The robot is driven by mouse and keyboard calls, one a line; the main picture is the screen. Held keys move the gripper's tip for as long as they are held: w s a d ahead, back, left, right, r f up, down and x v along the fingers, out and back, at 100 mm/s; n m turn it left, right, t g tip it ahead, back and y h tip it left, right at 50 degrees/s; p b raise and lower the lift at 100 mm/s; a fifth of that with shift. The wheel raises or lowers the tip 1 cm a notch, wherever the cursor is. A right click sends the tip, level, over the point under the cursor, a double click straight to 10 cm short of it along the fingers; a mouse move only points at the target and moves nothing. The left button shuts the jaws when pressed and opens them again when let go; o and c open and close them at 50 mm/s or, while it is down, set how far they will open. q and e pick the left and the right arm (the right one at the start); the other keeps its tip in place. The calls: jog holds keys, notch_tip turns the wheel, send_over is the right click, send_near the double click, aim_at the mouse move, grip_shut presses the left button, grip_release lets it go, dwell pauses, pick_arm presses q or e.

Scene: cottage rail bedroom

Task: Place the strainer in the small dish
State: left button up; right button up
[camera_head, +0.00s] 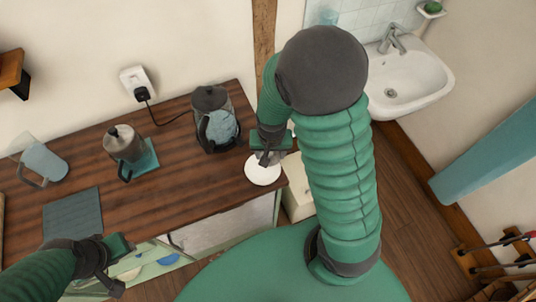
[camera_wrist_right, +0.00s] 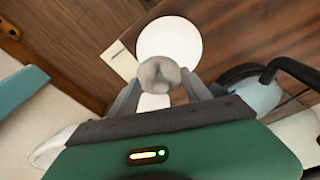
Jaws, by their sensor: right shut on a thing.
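The small dish (camera_head: 262,174) is a round white plate at the right end of the wooden counter; it also shows in the right wrist view (camera_wrist_right: 172,36). My right gripper (camera_wrist_right: 160,90) is shut on the strainer (camera_wrist_right: 158,72), a small grey rounded piece between its fingertips. In the wrist view the strainer overlaps the near edge of the dish; whether it touches is unclear. In the head view my right gripper (camera_head: 266,157) is over the dish's far edge, and the strainer is hard to make out. My left gripper (camera_head: 117,268) is near the counter's front edge, its finger gap unclear.
A dark kettle (camera_head: 213,125) stands just left of the dish. A steel pot (camera_head: 123,145) on a teal mat, a glass jug (camera_head: 42,163) and a folded dark cloth (camera_head: 72,213) are farther left. The counter ends just right of the dish. A sink (camera_head: 412,82) is at upper right.

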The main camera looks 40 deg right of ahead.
aim_at(273, 157)
jog(key=f, duration=0.3)
jog(key=shift+d+f, duration=0.3)
jog(key=shift+d, duration=0.1)
jog(key=shift+d+f, duration=0.1)
jog(key=shift+d, duration=0.1)
jog(key=shift+a+f+b, duration=0.35)
jog(key=shift+a+b, duration=0.05)
jog(key=shift+a, duration=0.15)
pick_arm(q)
jog(key=shift+s+d+f, duration=0.15)
jog(key=shift+d+f, duration=0.15)
jog(key=shift+f, duration=0.05)
pick_arm(e)
jog(key=shift+f, duration=0.2)
